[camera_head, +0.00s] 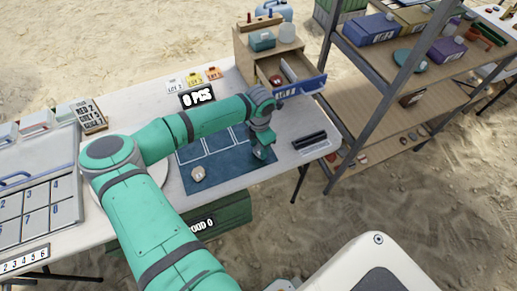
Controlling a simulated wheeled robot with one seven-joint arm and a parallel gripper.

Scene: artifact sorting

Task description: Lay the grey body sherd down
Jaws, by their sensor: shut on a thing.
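My gripper (262,153) points down, low over the right part of the dark blue mat (226,169). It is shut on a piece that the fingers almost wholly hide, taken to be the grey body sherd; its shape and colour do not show. I cannot tell whether the piece touches the mat. A small pale sherd (198,174) lies apart on the mat's front left part. The mat has pale outlined rectangles, partly behind my arm.
A wooden cabinet (262,47) with an open blue-fronted drawer (303,86) stands behind my gripper. A black bar (309,139) lies to its right. A metal-framed shelf (372,84) stands at the right. A numbered board (40,190) lies at the left.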

